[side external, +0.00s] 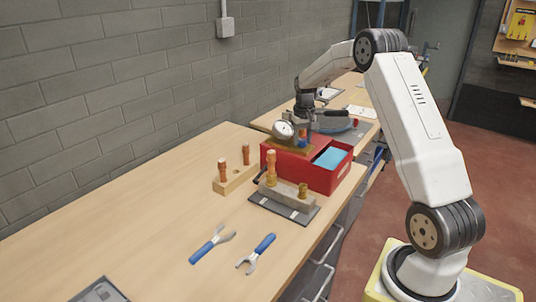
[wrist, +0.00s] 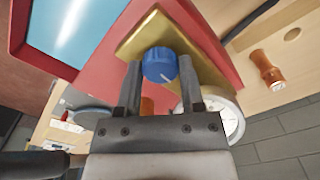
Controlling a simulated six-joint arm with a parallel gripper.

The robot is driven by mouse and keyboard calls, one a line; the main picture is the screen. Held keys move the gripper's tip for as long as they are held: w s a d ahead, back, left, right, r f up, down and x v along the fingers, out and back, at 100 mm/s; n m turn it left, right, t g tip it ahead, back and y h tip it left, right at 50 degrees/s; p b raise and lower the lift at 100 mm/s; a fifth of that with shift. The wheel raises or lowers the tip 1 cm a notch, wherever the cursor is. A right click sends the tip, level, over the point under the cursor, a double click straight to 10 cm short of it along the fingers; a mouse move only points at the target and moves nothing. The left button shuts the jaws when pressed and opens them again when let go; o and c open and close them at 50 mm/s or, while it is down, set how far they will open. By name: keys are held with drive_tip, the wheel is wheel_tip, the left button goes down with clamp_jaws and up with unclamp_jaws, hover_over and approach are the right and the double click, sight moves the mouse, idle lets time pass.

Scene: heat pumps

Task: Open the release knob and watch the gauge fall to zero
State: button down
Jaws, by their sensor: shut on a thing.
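The release knob (wrist: 160,66) is blue and round with a white mark, over a brass plate (wrist: 205,42). In the wrist view it sits between the two fingers of my gripper (wrist: 160,75), which is shut on it. The gauge (side external: 284,131) is a white-faced dial beside the knob. It also shows in the wrist view (wrist: 230,122), partly hidden behind my gripper. Its needle reading is too small to tell. The brass plate lies on a red box (side external: 318,178). In the side view my gripper (side external: 303,128) comes down from above behind the gauge.
A grey fixture (side external: 285,196) with copper and brass fittings stands before the box. A wooden block (side external: 234,181) with copper pieces is to its left. Blue-handled tools (side external: 207,248) lie nearer the front. The bench's left side is clear. A grey brick wall runs behind.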

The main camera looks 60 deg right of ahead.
sight(300, 141)
drive_tip(key=shift+c, duration=2.4)
unclamp_jaws()
drive_tip(key=shift+r, duration=3.95)
drive_tip(key=shift+w+a+f, duration=0.1)
drive_tip(key=shift+w+a, duration=0.05)
drive_tip(key=shift+a, duration=0.4)
drive_tip(key=s+a+f+n+t, duration=0.1)
drive_tip(key=a+f+n, duration=0.1)
drive_tip(key=a, duration=0.7)
drive_tip(key=s+a+f+n, duration=0.1)
drive_tip(key=a+n, duration=0.1)
drive_tip(key=a, duration=0.7)
drive_tip(key=s+a+f+n+t, duration=0.1)
drive_tip(key=s+a+f+n, duration=0.2)
drive_tip(key=s+a, duration=1)
wheel_tip(300, 141, down, 2)
drive_tip(key=shift+a+f+n+t, duration=0.2)
drive_tip(key=shift+a+n+t, duration=0.1)
drive_tip(key=shift+a, duration=0.05)
